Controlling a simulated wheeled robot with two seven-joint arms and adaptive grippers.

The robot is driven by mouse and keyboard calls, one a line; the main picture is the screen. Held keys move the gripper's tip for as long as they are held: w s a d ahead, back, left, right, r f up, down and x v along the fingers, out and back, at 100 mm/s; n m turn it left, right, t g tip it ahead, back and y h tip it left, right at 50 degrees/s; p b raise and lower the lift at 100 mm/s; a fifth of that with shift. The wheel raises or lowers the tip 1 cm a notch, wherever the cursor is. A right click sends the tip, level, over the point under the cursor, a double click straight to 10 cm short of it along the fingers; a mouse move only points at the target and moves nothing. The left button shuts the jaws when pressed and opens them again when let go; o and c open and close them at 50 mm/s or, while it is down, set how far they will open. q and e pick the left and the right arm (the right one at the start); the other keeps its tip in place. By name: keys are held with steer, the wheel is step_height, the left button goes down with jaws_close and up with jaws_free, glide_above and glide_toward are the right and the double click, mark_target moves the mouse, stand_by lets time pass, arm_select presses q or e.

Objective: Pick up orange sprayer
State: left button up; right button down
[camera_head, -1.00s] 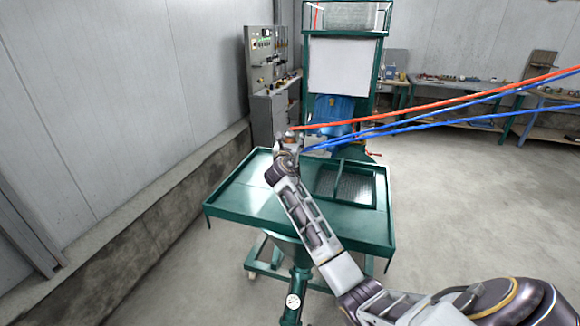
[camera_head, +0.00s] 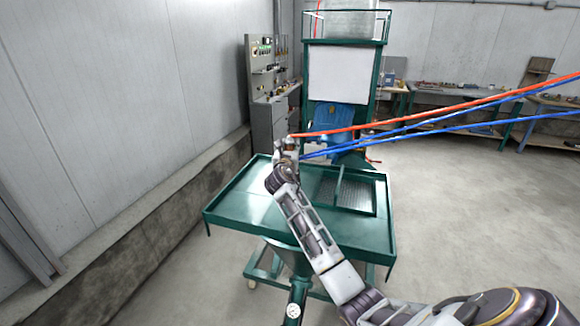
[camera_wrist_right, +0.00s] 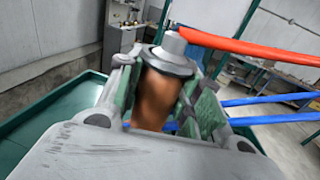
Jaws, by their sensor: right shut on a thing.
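The orange sprayer (camera_wrist_right: 156,98) shows in the right wrist view as an orange-brown body with a grey metal cap, between the green-padded fingers. My right gripper (camera_wrist_right: 160,92) is shut on it. A red hose runs to the right from its cap. In the head view my right gripper (camera_head: 284,160) is small, at the far end of my arm over the back left of the green table (camera_head: 235,203). The sprayer is mostly hidden there by the gripper and wrist. My left gripper is not in view.
Red (camera_head: 420,113) and blue (camera_head: 440,124) hoses stretch right from the gripper area. A grey cabinet (camera_head: 268,122) and a green machine frame with a white panel (camera_head: 338,74) stand behind the table. Workbenches (camera_head: 450,97) line the back wall. The floor at right is clear.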

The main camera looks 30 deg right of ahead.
steer(key=shift+r, duration=0.3)
steer(key=shift+r, duration=4.9)
